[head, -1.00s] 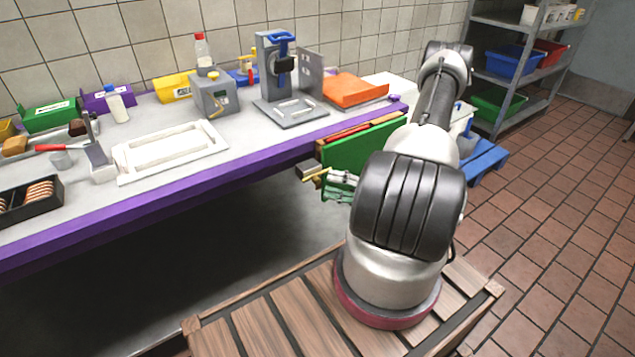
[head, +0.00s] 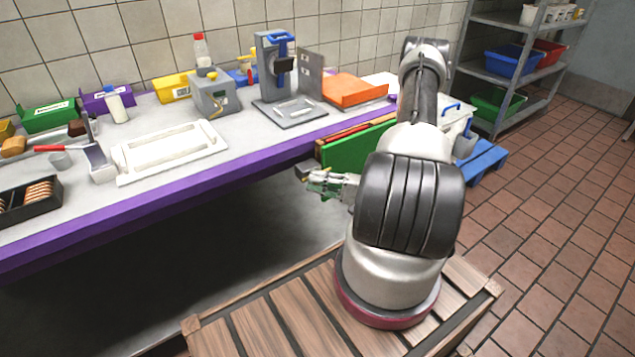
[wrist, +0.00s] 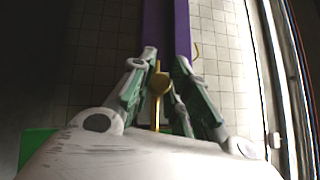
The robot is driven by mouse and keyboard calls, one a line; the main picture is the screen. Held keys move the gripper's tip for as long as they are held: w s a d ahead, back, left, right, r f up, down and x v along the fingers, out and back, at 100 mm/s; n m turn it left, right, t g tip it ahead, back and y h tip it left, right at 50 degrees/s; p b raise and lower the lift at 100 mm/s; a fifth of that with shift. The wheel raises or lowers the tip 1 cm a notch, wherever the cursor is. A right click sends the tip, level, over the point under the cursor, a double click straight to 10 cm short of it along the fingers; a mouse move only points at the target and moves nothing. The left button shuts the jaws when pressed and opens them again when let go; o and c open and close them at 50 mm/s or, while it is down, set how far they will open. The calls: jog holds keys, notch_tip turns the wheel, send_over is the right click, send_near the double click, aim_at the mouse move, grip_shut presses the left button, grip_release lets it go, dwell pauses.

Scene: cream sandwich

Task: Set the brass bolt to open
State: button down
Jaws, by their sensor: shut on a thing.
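The brass bolt (wrist: 158,84) shows in the wrist view as a yellow rod with a rounded knob, between my fingers. My gripper (wrist: 165,68) is shut on it, with green-padded fingers on either side. In the head view my gripper (head: 320,183) is in front of the table's purple edge, beside the green panel. The bolt is mostly hidden there by the fingers, and its exact setting cannot be told.
A grey press (head: 270,75), an orange stack (head: 355,89) and a white tray (head: 170,150) are on the table. Open space lies below the table.

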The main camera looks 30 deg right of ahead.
jog(key=shift+a, duration=1.9)
jog(key=c, duration=1.3)
grip_release()
jog(key=shift+a, duration=0.1)
jog(key=v, duration=1.2)
jog(key=shift+f, duration=0.1)
